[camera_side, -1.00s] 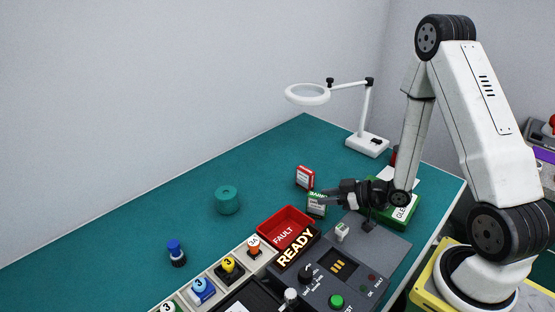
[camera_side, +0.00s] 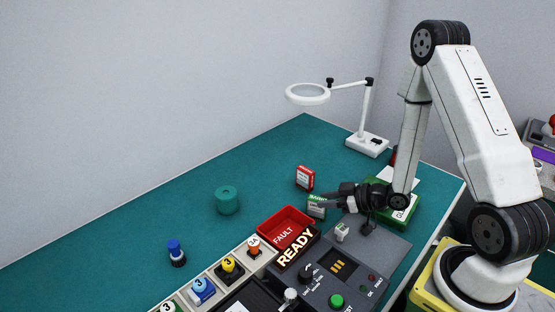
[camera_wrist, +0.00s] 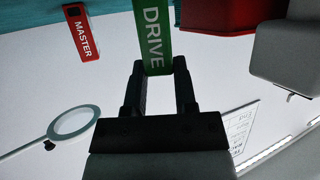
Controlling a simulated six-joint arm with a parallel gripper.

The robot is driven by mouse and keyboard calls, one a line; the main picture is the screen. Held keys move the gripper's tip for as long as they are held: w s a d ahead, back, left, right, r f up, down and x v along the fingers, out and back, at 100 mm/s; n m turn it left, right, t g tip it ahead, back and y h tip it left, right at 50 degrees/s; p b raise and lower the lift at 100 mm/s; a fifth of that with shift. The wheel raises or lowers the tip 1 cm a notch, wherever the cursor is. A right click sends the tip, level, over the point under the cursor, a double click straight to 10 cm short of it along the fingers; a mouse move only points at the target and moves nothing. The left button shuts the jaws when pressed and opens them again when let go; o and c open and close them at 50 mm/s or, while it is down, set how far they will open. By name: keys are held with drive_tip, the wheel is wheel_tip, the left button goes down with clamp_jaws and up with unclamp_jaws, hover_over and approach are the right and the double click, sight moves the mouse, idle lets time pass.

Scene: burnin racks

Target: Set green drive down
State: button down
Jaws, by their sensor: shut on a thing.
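The green drive (camera_side: 316,207) has a green top edge and a pale label, and stands upright at the mat, just behind the red FAULT bin. In the wrist view the green drive (camera_wrist: 154,35) shows the word DRIVE, between my fingertips. My gripper (camera_side: 328,201) is shut on it, reaching in level from the right; it also shows in the wrist view (camera_wrist: 160,75). I cannot tell whether the drive's lower edge touches the mat.
A red MASTER drive (camera_side: 305,178) stands just behind the green one. The red FAULT bin (camera_side: 270,226) and a grey control panel with a READY sign (camera_side: 297,248) lie in front. A green box (camera_side: 401,214) sits right. A teal roll (camera_side: 227,200) stands left, with bare mat between.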

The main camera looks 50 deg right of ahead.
drive_tip(key=shift+s+f, duration=0.1)
drive_tip(key=shift+f, duration=0.4)
idle(0.4)
drive_tip(key=shift+c, duration=1.6)
unclamp_jaws()
drive_tip(key=shift+s, duration=0.1)
drive_tip(key=shift+s+d+r, duration=0.35)
drive_tip(key=shift+s+d, duration=0.1)
drive_tip(key=shift+s, duration=0.1)
drive_tip(key=r+v, duration=0.1)
drive_tip(key=v, duration=0.5)
drive_tip(key=shift+s, duration=0.15)
